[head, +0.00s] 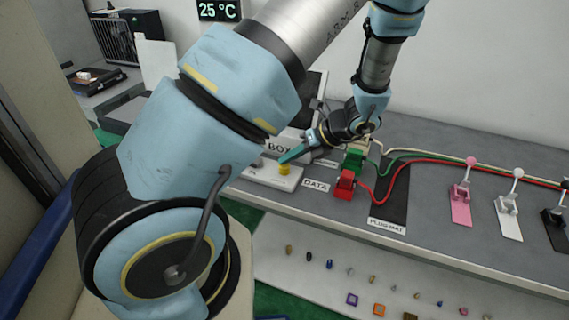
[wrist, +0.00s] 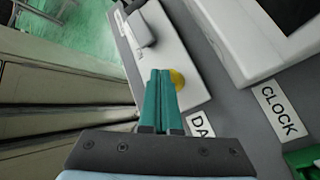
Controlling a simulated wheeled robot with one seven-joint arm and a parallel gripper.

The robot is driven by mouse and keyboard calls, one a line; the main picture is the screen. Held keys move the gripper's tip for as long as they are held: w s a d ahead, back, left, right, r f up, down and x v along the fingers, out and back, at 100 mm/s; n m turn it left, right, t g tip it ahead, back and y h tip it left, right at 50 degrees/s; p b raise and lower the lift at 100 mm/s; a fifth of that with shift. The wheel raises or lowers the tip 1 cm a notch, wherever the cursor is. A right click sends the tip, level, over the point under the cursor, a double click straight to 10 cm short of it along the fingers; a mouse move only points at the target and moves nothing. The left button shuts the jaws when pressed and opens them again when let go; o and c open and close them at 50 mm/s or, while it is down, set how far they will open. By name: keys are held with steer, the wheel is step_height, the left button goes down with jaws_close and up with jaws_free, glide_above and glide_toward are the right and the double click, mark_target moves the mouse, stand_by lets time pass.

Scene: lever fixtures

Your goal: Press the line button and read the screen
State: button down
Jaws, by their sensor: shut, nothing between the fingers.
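A yellow round button (head: 284,170) sits on a white button plate (head: 256,176) near the bench's front edge. The button also shows in the wrist view (wrist: 178,79), partly hidden by my fingers. My gripper (head: 284,159) has teal fingers pressed together with nothing between them. Its tips are at or just above the button in the head view; I cannot tell whether they touch it. In the wrist view the gripper (wrist: 161,73) points along the plate. A monitor with a dark screen (wrist: 295,10) and pale frame stands behind; its screen is mostly cropped or hidden by my arm.
A DATA label (head: 316,185) lies right of the plate, and a CLOCK label (wrist: 279,110) lies nearby. Red (head: 345,185) and green (head: 354,160) plugs with cables stand to the right. Pink (head: 461,205) and white (head: 509,217) levers are farther right. A wall display (head: 218,10) reads 25 °C.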

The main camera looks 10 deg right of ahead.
mark_target(288, 166)
steer(key=shift+f, duration=0.2)
steer(key=shift+r, duration=0.1)
steer(key=shift+r+p, duration=1)
steer(key=shift+p, duration=0.05)
step_height(288, 166, up, 5)
steer(key=p, duration=0.4)
steer(key=shift+p, duration=0.4)
stand_by(0.4)
